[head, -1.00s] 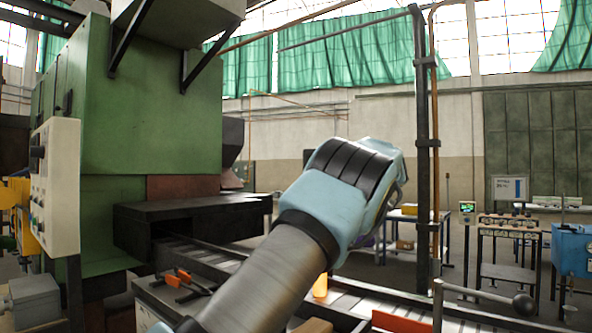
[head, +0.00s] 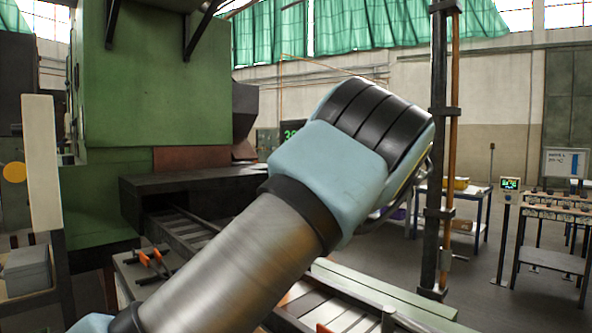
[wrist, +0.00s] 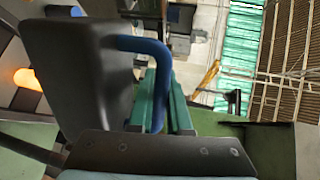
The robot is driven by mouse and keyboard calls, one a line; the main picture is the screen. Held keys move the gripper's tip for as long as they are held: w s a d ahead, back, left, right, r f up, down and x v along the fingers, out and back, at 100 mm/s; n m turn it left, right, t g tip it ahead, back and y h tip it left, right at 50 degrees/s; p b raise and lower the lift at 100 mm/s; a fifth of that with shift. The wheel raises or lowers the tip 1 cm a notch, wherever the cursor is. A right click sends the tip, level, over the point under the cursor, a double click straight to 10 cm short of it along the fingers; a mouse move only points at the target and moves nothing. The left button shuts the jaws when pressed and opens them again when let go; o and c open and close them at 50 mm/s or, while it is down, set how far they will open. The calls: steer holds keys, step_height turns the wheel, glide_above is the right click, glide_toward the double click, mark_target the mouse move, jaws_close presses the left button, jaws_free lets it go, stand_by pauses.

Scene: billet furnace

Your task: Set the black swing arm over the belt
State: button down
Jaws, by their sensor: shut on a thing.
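In the wrist view the teal fingers of my gripper (wrist: 165,108) are closed around a blue bent handle (wrist: 138,44). The handle joins a dark grey block (wrist: 68,75) that fills the left of that view. In the head view my forearm and wrist cross the middle, and my gripper is hidden behind them. The slatted belt (head: 183,232) runs from the dark furnace mouth toward the lower right, partly behind my arm. I cannot tell which part is the black swing arm; a tall black post (head: 437,150) stands beyond the belt at the right.
The green furnace (head: 160,90) stands at the left, with a pale control panel (head: 42,165) in front. Orange-handled tongs (head: 152,260) lie on a bench near the belt. Tables and a small display (head: 510,184) stand at the right, with open floor between.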

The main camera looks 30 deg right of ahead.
steer(key=shift+d, duration=0.1)
steer(key=c, duration=1.2)
jaws_free()
steer(key=shift+o, duration=0.2)
steer(key=shift+d, duration=0.15)
steer(key=p+v, duration=0.2)
steer(key=v, duration=0.1)
steer(key=shift+s+r+p, duration=0.1)
steer(key=shift+r+p, duration=0.15)
steer(key=shift+p, duration=0.05)
steer(key=p+v, duration=0.2)
steer(key=p, duration=0.1)
steer(key=shift+r, duration=0.15)
steer(key=p+v, duration=0.2)
steer(key=p, duration=0.1)
steer(key=shift+d+f+p, duration=0.1)
steer(key=shift+f+p, duration=0.25)
